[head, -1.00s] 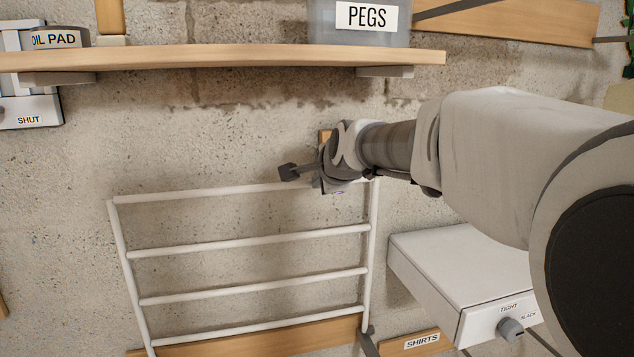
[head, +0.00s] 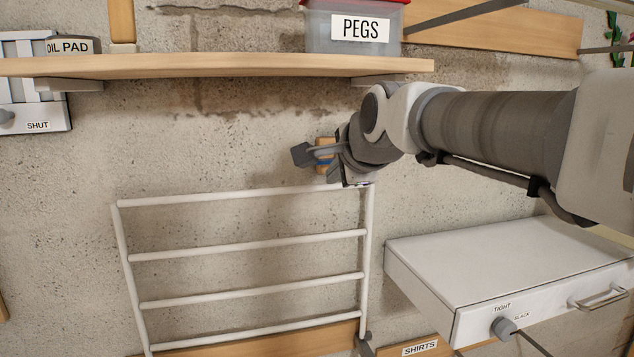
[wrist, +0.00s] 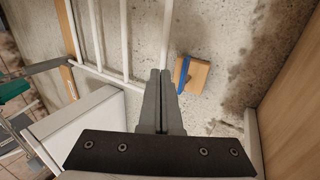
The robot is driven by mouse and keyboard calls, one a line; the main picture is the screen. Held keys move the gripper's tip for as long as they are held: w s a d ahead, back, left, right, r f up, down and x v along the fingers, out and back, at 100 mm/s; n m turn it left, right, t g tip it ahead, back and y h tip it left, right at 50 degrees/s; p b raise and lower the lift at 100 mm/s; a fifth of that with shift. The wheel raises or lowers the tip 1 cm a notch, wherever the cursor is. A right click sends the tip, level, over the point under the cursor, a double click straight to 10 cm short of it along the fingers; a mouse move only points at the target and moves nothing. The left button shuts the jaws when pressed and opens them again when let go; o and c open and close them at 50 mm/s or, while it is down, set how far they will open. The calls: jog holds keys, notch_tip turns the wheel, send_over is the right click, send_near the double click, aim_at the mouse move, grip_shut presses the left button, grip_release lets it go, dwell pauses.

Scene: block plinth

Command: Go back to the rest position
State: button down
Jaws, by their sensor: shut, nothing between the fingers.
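My gripper (head: 308,154) is shut and empty in the head view, pointing left just above the top right corner of the white rack (head: 240,194). In the wrist view my gripper (wrist: 160,75) shows its two fingers pressed together, with the rack's white bars (wrist: 125,40) beyond. A small wooden block (head: 325,142) with a blue band is on the wall behind my gripper, partly hidden by it. The block also shows in the wrist view (wrist: 198,77), to the right of the fingers and apart from them.
A wooden shelf (head: 220,66) above carries a PEGS box (head: 350,45) and an OIL PAD tin (head: 72,47). A white drawer unit (head: 500,265) with a knob (head: 503,327) juts out below my arm. A SHUT-labelled panel (head: 40,110) is at the left. The wall between shelf and rack is open at the left.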

jog(key=s+d+f+n+g+h, duration=0.1)
jog(key=s+d+f+n+g, duration=0.1)
jog(key=s+f+n, duration=0.3)
jog(key=s+d+f+n+g+h, duration=0.1)
jog(key=s+d+f+n+g, duration=0.1)
jog(key=s+d+f+n, duration=0.3)
jog(key=s+d+f+n+g+h, duration=0.1)
jog(key=s+f+n, duration=0.4)
jog(key=s+f, duration=0.6)
jog(key=s+d+g, duration=0.1)
jog(key=s+d, duration=0.1)
jog(key=s, duration=0.3)
jog(key=shift+s+d+f, duration=0.15)
jog(key=shift+s+f, duration=0.15)
jog(key=shift+s, duration=0.05)
